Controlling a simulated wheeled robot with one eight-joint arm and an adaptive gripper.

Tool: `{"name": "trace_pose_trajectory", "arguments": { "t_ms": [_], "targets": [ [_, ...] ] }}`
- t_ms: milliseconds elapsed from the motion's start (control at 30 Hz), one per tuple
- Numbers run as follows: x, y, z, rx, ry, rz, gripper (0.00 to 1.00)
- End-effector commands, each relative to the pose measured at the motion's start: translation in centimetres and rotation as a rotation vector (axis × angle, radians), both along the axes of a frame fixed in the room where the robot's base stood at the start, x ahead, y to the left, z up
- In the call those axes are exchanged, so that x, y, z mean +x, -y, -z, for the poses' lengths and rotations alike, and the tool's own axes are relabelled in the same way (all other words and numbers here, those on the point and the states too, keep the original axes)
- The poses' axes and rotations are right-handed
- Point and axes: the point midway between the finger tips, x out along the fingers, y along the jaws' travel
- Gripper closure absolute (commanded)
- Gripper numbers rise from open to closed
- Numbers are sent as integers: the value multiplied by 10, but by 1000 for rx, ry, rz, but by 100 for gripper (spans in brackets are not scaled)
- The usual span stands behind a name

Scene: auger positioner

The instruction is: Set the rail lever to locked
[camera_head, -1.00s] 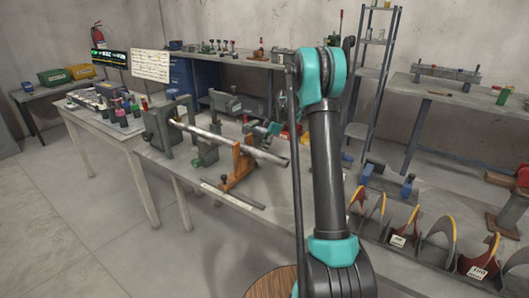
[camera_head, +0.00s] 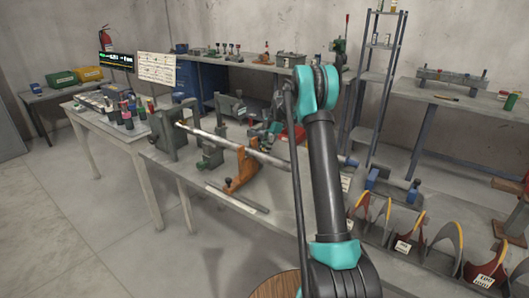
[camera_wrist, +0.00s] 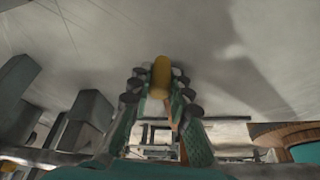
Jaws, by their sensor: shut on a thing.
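My gripper (camera_wrist: 158,88) is shut on a yellow rounded grip (camera_wrist: 160,72) in the wrist view. The grip sits between the dark finger pads and is probably the rail lever's handle. Its shaft and the lever's position marks are hidden, so I cannot tell whether it stands at locked. In the head view my teal gripper (camera_head: 262,135) is small, behind the long metal rod (camera_head: 225,142) and partly covered by my arm. The rod runs through an orange-brown stand (camera_head: 243,170) on the bench.
Grey fixture blocks (camera_head: 172,130) hold the rod's far end. Bottles (camera_head: 127,117) stand on the left table. Curved auger pieces (camera_head: 410,235) line the bench at right. A shelf rack (camera_head: 380,75) stands behind. Open floor (camera_head: 90,220) lies at front left.

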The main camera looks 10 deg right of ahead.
Motion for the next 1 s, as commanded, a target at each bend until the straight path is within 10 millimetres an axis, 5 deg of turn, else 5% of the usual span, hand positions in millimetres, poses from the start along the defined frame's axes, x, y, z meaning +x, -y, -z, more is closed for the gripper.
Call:
{"name": "trace_pose_trajectory", "arguments": {
  "t_ms": [233,267,333,733,1000],
  "targets": [
    [1,0,0,1,3,0,100],
    [1,0,0,1,3,0,81],
    [1,-1,0,1,2,1,72],
    [2,2,-6,1,1,2,72],
    [10,18,-49,1,1,2,72]
  ]
}}
